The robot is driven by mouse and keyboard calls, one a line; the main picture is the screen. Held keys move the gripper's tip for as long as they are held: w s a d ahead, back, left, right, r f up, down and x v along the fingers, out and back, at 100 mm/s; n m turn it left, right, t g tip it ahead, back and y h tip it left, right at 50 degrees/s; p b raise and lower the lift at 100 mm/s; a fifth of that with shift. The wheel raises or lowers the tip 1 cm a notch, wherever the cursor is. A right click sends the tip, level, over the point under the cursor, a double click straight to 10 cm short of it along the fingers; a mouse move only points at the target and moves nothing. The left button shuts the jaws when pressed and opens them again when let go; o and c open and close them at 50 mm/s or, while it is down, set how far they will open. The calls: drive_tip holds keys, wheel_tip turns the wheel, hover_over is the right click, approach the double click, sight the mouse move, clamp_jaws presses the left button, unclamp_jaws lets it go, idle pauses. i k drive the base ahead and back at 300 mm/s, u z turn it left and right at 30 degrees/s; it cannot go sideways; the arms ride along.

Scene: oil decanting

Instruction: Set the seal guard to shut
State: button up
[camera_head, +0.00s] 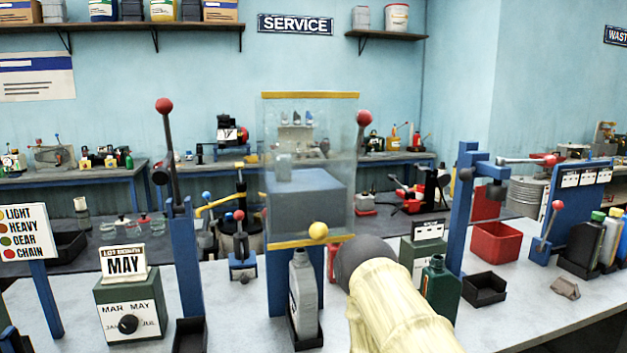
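The seal guard (310,170) is a clear panel with a yellow strip along its top and bottom edges. A yellow knob (318,231) sits at its lower edge. The panel hangs upright in front of a blue block (305,200), which shows through it. A grey bottle (303,295) stands below the panel's lower edge, uncovered by it. My cream arm link with a dark round end rises from the lower right, close to the right of the guard's lower corner in the picture. No gripper fingers show; whether the arm touches anything cannot be told.
A tall lever with a red ball (164,105) stands left of the guard. A green bottle (440,288) and a black tray (484,288) stand to the right. A MAY box (128,308) is at front left. The bench (240,330) has clear patches between the stations.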

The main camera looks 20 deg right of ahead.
sight(319, 231)
drive_tip(key=z, duration=0.85)
drive_tip(key=k, duration=0.95)
drive_tip(key=u, duration=0.8)
